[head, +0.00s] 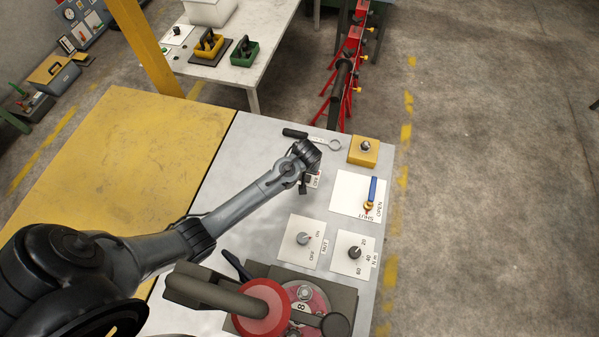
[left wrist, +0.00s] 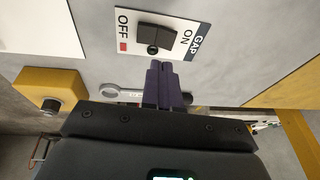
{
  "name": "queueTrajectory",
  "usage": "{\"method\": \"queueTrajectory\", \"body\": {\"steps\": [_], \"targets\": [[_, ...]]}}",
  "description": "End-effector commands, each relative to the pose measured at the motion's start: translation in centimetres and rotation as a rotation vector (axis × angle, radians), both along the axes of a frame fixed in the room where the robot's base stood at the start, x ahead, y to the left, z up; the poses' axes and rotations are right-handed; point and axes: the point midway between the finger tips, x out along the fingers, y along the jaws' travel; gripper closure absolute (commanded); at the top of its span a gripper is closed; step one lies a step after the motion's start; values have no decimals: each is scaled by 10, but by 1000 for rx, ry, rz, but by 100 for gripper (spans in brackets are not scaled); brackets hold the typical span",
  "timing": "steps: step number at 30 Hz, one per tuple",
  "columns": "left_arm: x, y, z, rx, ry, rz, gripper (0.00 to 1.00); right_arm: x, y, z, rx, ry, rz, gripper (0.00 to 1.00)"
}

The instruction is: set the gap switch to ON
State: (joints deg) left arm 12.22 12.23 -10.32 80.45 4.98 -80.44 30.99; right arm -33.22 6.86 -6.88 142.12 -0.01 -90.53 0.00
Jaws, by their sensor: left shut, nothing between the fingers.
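The gap switch is a black block-shaped switch (left wrist: 155,36) on a white plate marked GAP, OFF and ON, with a small red square by OFF. In the left wrist view OFF is at the left end and ON at the right. I cannot tell which way the switch is set. My left gripper (left wrist: 160,66) is shut and empty, its tips just below the switch in that view; contact is unclear. In the head view my left gripper (head: 303,184) hides most of the gap plate (head: 314,179). My right gripper is not in view.
Nearby on the grey bench lie a wrench (head: 312,139), a yellow button box (head: 363,151), a blue-handled valve (head: 372,192), a NUT switch (head: 303,238) and a torque dial (head: 354,253). A red-and-grey machine (head: 265,305) stands at the front. The yellow tabletop (head: 140,150) is clear.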

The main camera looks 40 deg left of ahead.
Motion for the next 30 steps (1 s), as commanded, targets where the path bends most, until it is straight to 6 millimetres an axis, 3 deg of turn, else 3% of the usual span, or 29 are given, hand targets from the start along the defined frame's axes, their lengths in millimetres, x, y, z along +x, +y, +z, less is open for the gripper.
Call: {"method": "queueTrajectory", "body": {"steps": [10, 26, 30], "targets": [[-1, 12, -43, 0, 0, -1, 100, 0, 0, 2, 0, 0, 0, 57], [-2, 14, -51, 0, -1, 0, 100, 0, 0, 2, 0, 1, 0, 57], [4, 3, -55, -37, -15, -21, 100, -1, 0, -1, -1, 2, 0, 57]]}}
